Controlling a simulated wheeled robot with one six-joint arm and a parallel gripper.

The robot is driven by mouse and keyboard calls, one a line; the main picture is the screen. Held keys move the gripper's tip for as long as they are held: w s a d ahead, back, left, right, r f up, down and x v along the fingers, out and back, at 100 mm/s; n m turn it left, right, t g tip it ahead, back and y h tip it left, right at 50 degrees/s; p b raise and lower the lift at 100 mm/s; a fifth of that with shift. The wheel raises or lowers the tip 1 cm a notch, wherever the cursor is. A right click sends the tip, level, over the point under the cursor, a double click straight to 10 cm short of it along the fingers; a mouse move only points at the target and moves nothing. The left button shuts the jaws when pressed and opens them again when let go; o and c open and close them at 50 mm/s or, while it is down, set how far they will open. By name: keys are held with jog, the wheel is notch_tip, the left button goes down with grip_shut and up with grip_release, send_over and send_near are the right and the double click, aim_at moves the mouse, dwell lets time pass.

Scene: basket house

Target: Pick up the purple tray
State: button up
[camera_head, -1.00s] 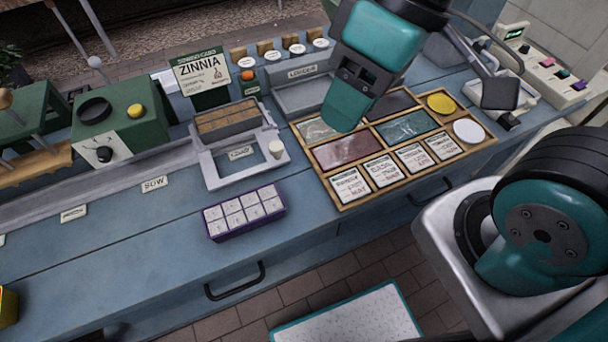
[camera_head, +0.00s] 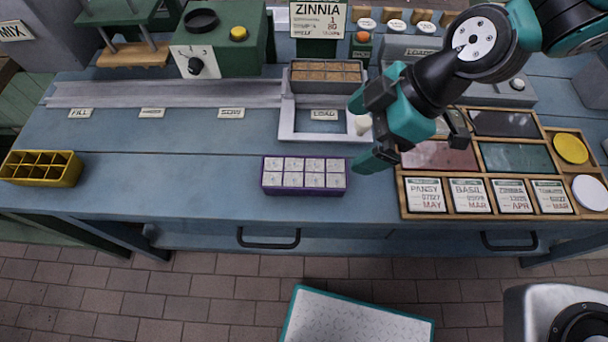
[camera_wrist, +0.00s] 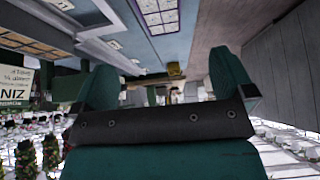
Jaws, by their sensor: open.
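The purple tray (camera_head: 304,191) lies on the blue bench near its front edge in the head view, with two rows of white square cells on top. In the wrist view a tray with white cells and a purple edge (camera_wrist: 156,14) shows at the top, partly cut off. My gripper (camera_head: 363,132) hangs above the bench, to the right of the tray and apart from it. Its two teal fingers point left and are spread with nothing between them. They also show in the wrist view (camera_wrist: 162,76).
A wooden seed organiser (camera_head: 500,215) with cards stands at the right. A yellow tray (camera_head: 42,180) is at the far left. The bench left of the purple tray is clear.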

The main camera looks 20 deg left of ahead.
aim_at(307, 172)
jog(key=p+x, duration=0.1)
jog(key=x, duration=0.9)
jog(key=shift+s+a+f, duration=0.15)
jog(key=shift+a+f, duration=0.05)
jog(key=shift+f, duration=0.15)
jog(key=shift+p+x, duration=0.7)
jog(key=shift+x, duration=2.05)
jog(key=shift+d, duration=0.1)
jog(key=shift+c, duration=0.5)
jog(key=c, duration=1)
jog(key=shift+o, duration=0.2)
